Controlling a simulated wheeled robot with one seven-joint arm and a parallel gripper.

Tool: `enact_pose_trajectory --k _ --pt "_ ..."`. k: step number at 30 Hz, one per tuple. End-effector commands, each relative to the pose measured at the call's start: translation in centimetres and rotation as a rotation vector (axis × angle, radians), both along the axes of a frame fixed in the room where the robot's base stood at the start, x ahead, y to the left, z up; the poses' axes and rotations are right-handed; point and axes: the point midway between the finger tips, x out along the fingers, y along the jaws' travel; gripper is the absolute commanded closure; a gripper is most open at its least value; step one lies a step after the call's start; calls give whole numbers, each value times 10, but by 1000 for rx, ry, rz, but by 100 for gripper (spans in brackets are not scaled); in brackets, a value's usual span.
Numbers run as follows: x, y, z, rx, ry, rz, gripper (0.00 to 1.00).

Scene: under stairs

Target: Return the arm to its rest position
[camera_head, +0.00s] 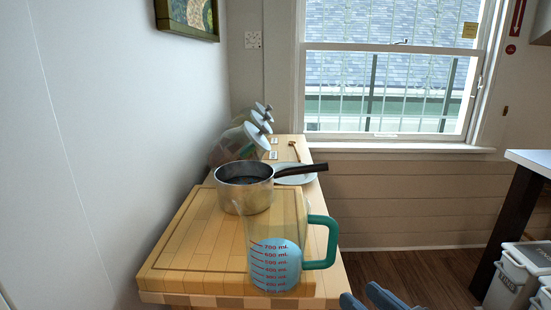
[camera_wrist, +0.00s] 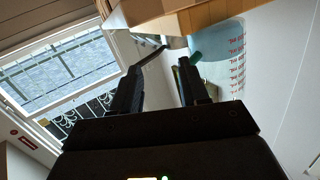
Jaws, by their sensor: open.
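My gripper (camera_head: 368,299) shows at the bottom edge of the head view, just right of the table's near end. In the wrist view, my gripper (camera_wrist: 158,78) has its two dark fingers spread apart with nothing between them. The clear measuring jug (camera_head: 275,245) with a teal handle and blue contents stands near the right edge of the wooden board, left of my gripper. The jug (camera_wrist: 222,68) also shows in the tilted wrist view, beyond the right finger. The rest of my arm is hidden.
A metal saucepan (camera_head: 246,195) stands behind the jug, its dark handle pointing right. The wooden board (camera_head: 195,245) lies on the table by the left wall. Lidded jars (camera_head: 240,140) and a plate (camera_head: 295,176) are farther back. White bins (camera_head: 520,275) stand at right. Floor (camera_head: 415,275) between is clear.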

Motion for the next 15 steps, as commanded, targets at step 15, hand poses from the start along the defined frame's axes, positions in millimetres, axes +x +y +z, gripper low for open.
enact_pose_trajectory --k 15 --pt "-177 -63 -92 -52 141 -343 55"
